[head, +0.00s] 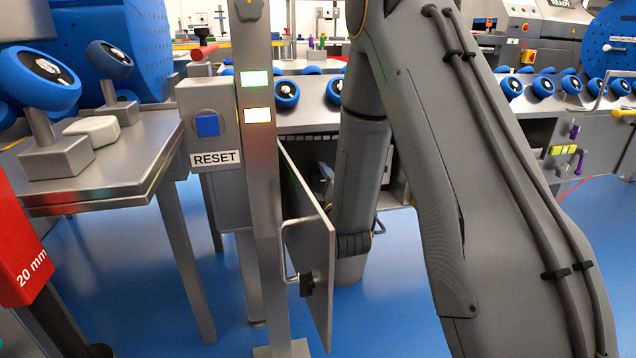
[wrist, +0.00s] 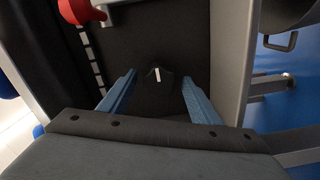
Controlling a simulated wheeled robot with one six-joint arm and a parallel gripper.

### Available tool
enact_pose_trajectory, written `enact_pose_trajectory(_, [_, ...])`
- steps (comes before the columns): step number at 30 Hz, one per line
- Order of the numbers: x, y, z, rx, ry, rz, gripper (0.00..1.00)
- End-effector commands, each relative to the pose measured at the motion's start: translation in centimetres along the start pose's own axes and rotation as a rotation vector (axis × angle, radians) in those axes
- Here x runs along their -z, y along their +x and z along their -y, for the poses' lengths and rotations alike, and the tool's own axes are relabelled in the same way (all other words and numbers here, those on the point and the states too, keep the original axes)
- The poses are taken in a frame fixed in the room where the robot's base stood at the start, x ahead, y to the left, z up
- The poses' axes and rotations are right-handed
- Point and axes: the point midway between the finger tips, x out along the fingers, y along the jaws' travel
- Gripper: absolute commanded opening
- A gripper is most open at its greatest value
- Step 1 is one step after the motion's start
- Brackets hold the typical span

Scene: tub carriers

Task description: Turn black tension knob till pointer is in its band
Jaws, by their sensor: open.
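The black tension knob (wrist: 155,80) shows in the wrist view with a short white pointer line on it, nearly upright in the picture. It is set on a dark panel. My gripper (wrist: 159,77) has its two blue fingers apart, one on each side of the knob. I cannot tell whether either finger touches it. No coloured band can be made out around the knob.
The open door has a bar handle and a black latch. A post with lit panels and a RESET box (head: 208,125) stand left of it. In the wrist view a red part (wrist: 76,10) is at upper left and a grey edge (wrist: 232,60) close at right.

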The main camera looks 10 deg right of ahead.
Motion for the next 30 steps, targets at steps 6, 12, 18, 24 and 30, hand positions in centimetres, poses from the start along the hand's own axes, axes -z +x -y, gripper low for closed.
enact_pose_trajectory(6, [-0.2,2.2,0.0,-0.002,0.000,0.002,0.57])
enact_pose_trajectory(12, [-0.4,2.6,-0.1,-0.001,0.001,0.005,0.57])
enact_pose_trajectory(18, [-0.4,2.5,-0.1,-0.001,0.001,0.004,0.46])
enact_pose_trajectory(24, [-0.3,2.5,-0.1,-0.001,0.001,0.004,0.16])
enact_pose_trajectory(30, [-0.3,2.5,-0.1,-0.001,0.015,0.004,0.16])
